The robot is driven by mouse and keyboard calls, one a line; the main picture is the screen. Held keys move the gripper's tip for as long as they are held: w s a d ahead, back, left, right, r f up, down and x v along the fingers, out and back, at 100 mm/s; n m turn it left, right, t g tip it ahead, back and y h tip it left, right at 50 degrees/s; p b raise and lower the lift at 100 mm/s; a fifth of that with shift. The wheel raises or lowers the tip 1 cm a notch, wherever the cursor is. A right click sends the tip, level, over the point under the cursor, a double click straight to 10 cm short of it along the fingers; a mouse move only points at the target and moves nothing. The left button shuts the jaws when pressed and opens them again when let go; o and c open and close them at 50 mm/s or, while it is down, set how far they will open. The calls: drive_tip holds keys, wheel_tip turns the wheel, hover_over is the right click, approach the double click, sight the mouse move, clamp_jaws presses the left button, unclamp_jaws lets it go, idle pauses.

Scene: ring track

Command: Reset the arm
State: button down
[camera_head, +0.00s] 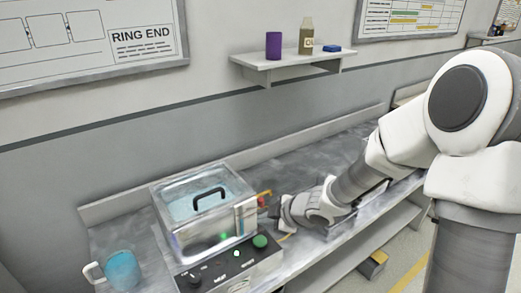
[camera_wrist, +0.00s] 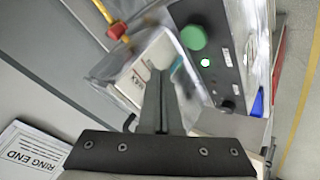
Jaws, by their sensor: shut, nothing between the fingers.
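My arm reaches down over the grey bench in the head view, with my gripper (camera_head: 276,211) just right of a clear-lidded bath (camera_head: 172,235) that holds blue liquid. In the wrist view, the fingers of my gripper (camera_wrist: 159,74) are together and empty, in front of part of the bath. I cannot tell whether they touch it. The lid has a black handle (camera_head: 209,198). A control panel (camera_head: 226,278) at the bath's front has a large green button (camera_head: 260,241), which also shows in the wrist view (camera_wrist: 194,37).
A light-blue mug (camera_head: 122,270) stands left of the bath. A red-and-yellow fitting (camera_wrist: 117,32) lies close to the bath. A wall shelf (camera_head: 290,66) carries a purple cup (camera_head: 273,46) and a bottle (camera_head: 306,38). The bench behind my forearm looks clear.

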drive_tip(key=s+d+r+m+t+h, duration=0.1)
drive_tip(key=s+d+r+m+h, duration=0.3)
drive_tip(key=d+r, duration=0.3)
drive_tip(key=s+d+r+m+t+h, duration=0.1)
drive_tip(key=d+r+m+h, duration=0.3)
drive_tip(key=d+r+m, duration=0.25)
drive_tip(key=s+r+m+g, duration=0.1)
drive_tip(key=s+r+m, duration=0.1)
drive_tip(key=s, duration=0.7)
drive_tip(key=s+r+m+g+y, duration=0.1)
drive_tip(key=s+m, duration=0.4)
drive_tip(key=s, duration=0.5)
wheel_tip(320, 180, up, 2)
drive_tip(key=shift+s+a+r+g, duration=0.2)
drive_tip(key=shift+g, duration=0.3)
